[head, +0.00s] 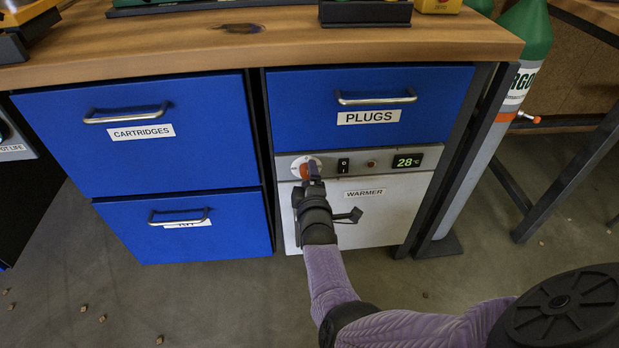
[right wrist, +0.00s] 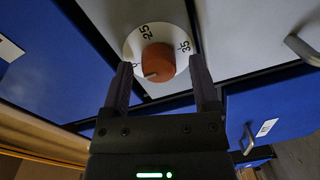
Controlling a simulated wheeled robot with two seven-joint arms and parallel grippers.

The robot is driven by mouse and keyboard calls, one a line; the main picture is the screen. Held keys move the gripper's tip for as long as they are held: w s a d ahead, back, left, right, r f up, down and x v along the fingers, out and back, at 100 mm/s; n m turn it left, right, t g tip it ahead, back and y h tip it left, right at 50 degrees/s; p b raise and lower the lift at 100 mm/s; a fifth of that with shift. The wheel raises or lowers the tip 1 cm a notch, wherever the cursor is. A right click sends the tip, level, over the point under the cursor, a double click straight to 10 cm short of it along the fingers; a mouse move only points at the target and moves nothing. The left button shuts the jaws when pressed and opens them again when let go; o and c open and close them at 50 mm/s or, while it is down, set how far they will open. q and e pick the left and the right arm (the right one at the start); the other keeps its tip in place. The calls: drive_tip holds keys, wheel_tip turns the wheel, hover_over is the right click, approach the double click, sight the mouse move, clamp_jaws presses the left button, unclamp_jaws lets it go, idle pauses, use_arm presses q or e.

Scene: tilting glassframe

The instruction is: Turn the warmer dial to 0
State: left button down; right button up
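The warmer dial is an orange-red knob (head: 304,170) on a round white plate, at the left end of the warmer's grey control strip (head: 335,163). In the right wrist view the knob (right wrist: 158,62) sits on its plate, where 25, 35 and part of a 0 can be read. My left gripper is not in view.
The warmer's white door (head: 385,205) has a dark handle (head: 349,216) close to my right wrist. The strip holds a black switch (head: 343,165) and a green display (head: 408,160) reading 28°. Blue drawers with bar handles stand above and left. A gas cylinder (head: 480,150) stands right.

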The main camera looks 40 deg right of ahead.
use_arm(q)
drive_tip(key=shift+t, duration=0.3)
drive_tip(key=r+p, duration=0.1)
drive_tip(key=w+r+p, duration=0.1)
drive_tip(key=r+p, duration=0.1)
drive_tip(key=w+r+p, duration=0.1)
drive_tip(key=p, duration=0.1)
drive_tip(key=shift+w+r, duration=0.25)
use_arm(e)
drive_tip(key=v, duration=1)
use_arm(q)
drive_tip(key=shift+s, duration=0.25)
